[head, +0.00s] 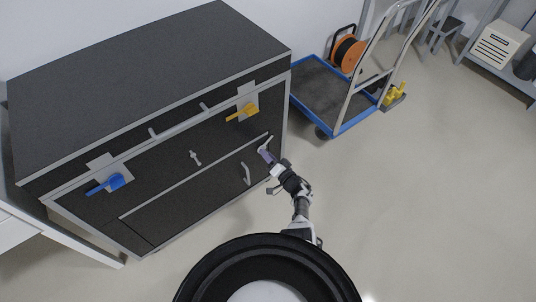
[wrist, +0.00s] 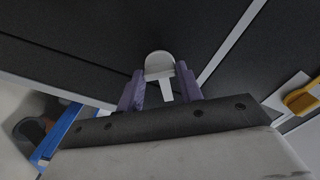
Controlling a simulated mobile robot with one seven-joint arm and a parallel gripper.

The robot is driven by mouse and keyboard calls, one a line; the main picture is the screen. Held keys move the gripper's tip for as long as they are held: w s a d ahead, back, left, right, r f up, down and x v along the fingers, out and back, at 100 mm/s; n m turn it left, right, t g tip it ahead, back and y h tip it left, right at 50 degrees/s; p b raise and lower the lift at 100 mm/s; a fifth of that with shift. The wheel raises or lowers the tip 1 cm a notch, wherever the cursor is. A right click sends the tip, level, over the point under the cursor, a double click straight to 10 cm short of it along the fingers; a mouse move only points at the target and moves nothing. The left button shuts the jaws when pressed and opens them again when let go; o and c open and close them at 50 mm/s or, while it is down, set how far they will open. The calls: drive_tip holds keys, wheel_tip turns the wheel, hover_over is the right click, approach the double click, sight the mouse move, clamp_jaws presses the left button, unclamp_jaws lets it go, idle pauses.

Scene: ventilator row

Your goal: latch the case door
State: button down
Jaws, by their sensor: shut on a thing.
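A large black case (head: 150,75) with silver edges stands at the left in the head view. Its front has a dark door panel (head: 190,207) with an upright pale bar handle (head: 246,173). A small light-grey turn handle (head: 264,143) sits at the front's right end, close to the case's right edge. My gripper (head: 267,156) reaches it with purple fingers. In the wrist view the grey handle (wrist: 160,66) lies between the fingertips of my gripper (wrist: 160,85), which is shut on it. The fingers partly cover the handle, and whether the door is flush is hard to tell.
A yellow latch (head: 243,112), a blue latch (head: 107,184) and a small grey T-shaped knob (head: 195,157) are higher on the case front. A blue-framed trolley (head: 335,95) with an orange cable reel (head: 348,54) stands right of the case. The floor (head: 430,200) at right is clear.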

drive_tip(key=shift+m+p, duration=0.35)
drive_tip(key=shift+m, duration=3.15)
drive_tip(key=c, duration=0.9)
unclamp_jaws()
drive_tip(key=p+v, duration=0.4)
drive_tip(key=v, duration=0.9)
drive_tip(key=shift+s+d+p, duration=0.2)
drive_tip(key=shift+s+p, duration=0.15)
drive_tip(key=shift+p, duration=0.05)
